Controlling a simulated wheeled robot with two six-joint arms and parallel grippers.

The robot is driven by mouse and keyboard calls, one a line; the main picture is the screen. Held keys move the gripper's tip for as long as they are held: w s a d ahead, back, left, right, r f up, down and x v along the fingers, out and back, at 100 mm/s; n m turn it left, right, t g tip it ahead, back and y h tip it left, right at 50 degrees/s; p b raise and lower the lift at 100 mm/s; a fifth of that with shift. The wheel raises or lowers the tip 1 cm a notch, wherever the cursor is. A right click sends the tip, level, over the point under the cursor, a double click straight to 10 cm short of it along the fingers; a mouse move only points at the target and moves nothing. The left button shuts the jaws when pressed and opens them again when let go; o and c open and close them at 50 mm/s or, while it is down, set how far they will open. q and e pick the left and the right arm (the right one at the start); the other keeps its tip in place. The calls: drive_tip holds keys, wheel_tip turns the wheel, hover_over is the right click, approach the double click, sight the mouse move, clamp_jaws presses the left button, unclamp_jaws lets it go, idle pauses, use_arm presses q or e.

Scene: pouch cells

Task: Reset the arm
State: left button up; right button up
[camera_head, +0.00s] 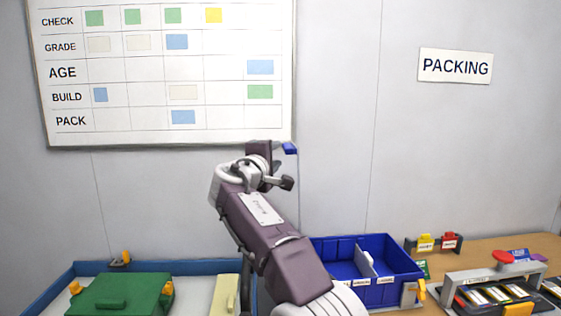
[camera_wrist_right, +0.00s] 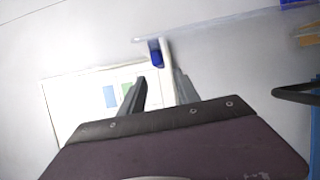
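My right arm (camera_head: 265,220) rises from the bottom middle of the head view, bent up in front of the wall. Its gripper (camera_head: 277,166) is high, near the lower right corner of the whiteboard and well above the table. In the right wrist view, the two fingers (camera_wrist_right: 160,80) stand apart, with pale background between them. My left gripper is not in view.
A blue divided bin (camera_head: 323,243) stands below and right of my gripper. A green case (camera_head: 120,288) is at lower left. A device with a red knob (camera_head: 502,257) is at right. The whiteboard (camera_head: 170,135) hangs behind; the air around the gripper looks mostly free.

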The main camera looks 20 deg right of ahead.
drive_tip(key=shift+v, duration=1.05)
drive_tip(key=s+a+f+m+g+y+p, duration=0.1)
drive_tip(key=s+f+g+y+p, duration=0.25)
drive_tip(key=f, duration=0.85)
drive_tip(key=s+a+f+m+g+y+p, duration=0.1)
drive_tip(key=s+f+g+y+p, duration=0.25)
drive_tip(key=f, duration=0.95)
drive_tip(key=s+a+f+m+g+y+p, duration=0.1)
drive_tip(key=s+f+m+g, duration=0.1)
drive_tip(key=s+f, duration=0.3)
drive_tip(key=s+a+f+m+g+y+p, duration=0.1)
drive_tip(key=s+f+m, duration=0.3)
drive_tip(key=s, duration=0.7)
drive_tip(key=s+a+f+m+g+y+p, duration=0.1)
drive_tip(key=s+a+f+m+g+y, duration=0.1)
drive_tip(key=s+f, duration=0.4)
drive_tip(key=shift+s+a+m+g+y+p, duration=0.4)
drive_tip(key=shift+s+a, duration=0.25)
drive_tip(key=shift+s, duration=0.6)
